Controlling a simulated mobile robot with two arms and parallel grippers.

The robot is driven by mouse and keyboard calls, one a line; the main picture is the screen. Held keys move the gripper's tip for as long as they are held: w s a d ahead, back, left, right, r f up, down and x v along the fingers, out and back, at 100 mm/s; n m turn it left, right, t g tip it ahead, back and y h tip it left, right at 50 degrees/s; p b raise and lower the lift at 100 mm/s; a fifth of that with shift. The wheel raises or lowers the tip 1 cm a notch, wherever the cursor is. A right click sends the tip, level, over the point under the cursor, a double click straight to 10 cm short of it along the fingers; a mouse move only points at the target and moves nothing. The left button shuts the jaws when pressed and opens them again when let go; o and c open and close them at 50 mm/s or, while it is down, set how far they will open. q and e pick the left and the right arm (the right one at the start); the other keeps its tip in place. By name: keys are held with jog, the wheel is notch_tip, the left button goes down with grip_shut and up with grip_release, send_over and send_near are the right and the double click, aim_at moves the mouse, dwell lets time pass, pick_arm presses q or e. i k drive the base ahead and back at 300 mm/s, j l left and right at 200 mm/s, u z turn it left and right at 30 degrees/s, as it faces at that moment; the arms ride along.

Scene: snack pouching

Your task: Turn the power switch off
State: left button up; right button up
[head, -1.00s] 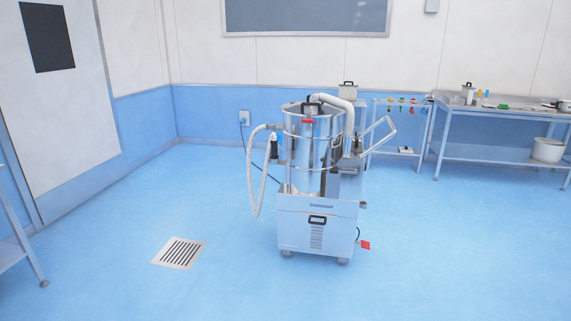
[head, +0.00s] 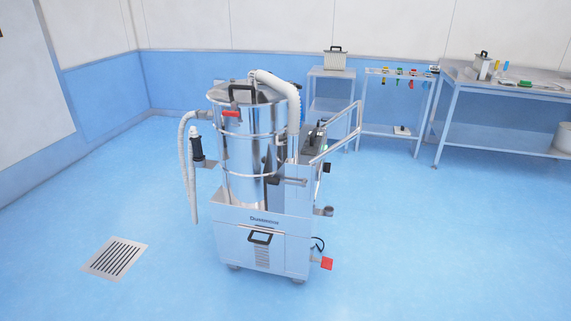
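The steel machine (head: 252,160) stands upright on the blue floor near the middle of the head view. It has a tall shiny drum on a boxy base with a black handle (head: 260,238). I cannot make out which part is the power switch. A small dark box (head: 314,137) sits on its right side behind the drum, and a small black part (head: 327,167) is on its right edge. A red pedal (head: 327,263) is low at the right of the base. Neither of my grippers is in view.
A floor drain (head: 114,259) lies at the left front. A steel table (head: 500,98) and smaller racks stand along the back wall. A white hose (head: 187,165) hangs at the machine's left. The floor in front and to the right is clear.

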aim_at(327, 166)
jog(key=i+l, duration=0.1)
jog(key=l, duration=0.3)
jog(key=i+l, duration=0.15)
jog(key=l, duration=0.25)
jog(key=i+l, duration=0.1)
jog(key=l, duration=0.3)
